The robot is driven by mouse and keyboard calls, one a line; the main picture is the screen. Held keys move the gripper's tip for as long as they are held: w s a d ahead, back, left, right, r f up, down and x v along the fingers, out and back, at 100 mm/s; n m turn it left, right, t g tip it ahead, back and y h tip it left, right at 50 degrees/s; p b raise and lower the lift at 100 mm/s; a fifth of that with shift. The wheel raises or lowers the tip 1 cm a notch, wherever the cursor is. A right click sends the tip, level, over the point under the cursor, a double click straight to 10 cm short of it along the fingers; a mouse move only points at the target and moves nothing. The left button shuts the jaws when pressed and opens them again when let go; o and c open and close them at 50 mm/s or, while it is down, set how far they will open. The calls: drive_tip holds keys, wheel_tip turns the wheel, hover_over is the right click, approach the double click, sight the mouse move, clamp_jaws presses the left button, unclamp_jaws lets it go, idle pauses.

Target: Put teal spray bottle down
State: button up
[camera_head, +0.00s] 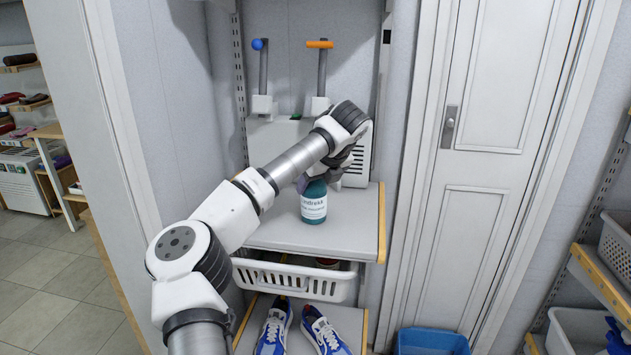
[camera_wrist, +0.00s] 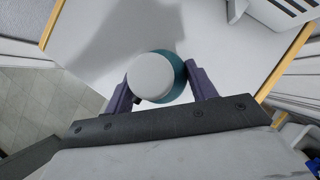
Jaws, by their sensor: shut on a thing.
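The teal spray bottle (camera_head: 314,204) with a white label stands upright at the shelf (camera_head: 285,234) in the head view. Its base appears at the shelf surface, but I cannot tell for sure whether it touches. In the wrist view the bottle (camera_wrist: 160,76) shows from above, with its round white top and a teal edge. My gripper (camera_wrist: 162,84) is shut on the bottle, one dark finger on each side.
A grey-white machine (camera_head: 275,140) with a blue-knobbed lever and an orange-handled lever stands at the shelf's back. Below are a white basket (camera_head: 293,280) and blue shoes (camera_head: 322,331). A blue bin (camera_head: 432,342) is lower right. The shelf left of the bottle is clear.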

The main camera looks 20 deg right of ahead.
drive_tip(key=o, duration=1.6)
drive_tip(key=shift+c, duration=0.2)
drive_tip(key=shift+r, duration=0.15)
drive_tip(key=b+v, duration=0.1)
drive_tip(key=v, duration=1.1)
drive_tip(key=shift+b, duration=0.3)
drive_tip(key=shift+s, duration=0.1)
